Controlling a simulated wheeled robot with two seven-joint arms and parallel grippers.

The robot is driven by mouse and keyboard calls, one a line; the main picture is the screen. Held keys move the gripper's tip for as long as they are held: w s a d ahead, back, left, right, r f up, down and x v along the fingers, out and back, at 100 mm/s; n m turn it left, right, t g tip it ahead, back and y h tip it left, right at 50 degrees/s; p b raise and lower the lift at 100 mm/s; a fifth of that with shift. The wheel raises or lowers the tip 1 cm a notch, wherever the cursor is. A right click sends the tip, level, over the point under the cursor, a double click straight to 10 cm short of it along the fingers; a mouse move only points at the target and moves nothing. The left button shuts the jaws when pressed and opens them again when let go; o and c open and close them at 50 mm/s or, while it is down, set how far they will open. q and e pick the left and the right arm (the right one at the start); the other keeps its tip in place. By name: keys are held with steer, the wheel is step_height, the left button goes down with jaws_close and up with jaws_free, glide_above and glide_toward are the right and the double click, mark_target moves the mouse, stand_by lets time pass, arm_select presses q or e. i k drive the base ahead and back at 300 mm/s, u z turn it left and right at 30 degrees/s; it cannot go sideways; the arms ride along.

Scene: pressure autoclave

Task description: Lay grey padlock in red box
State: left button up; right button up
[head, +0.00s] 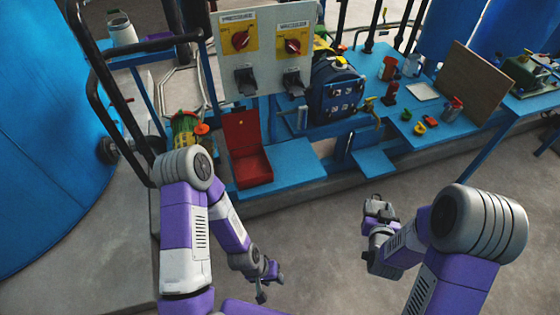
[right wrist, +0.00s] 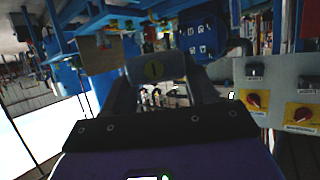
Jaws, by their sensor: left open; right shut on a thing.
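The red box (head: 252,171) stands open on the left end of the blue bench in the head view, its lid (head: 242,131) raised at the back. My right gripper (head: 379,208) is in front of the bench, to the right of the box and well apart from it. In the head view the padlock is hard to tell from the grey gripper. My left gripper (head: 266,284) is open and empty, low in front of the bench.
A panel with two red switches (head: 267,45) stands behind the box. A blue machine (head: 336,90) is right of it. Small red, green and yellow items (head: 425,123) lie on the right bench. A large blue tank (head: 50,150) fills the left. Floor in front is clear.

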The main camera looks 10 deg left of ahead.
mark_target(259, 170)
steer(key=u, duration=0.25)
steer(key=i, duration=0.85)
steer(key=u, duration=0.8)
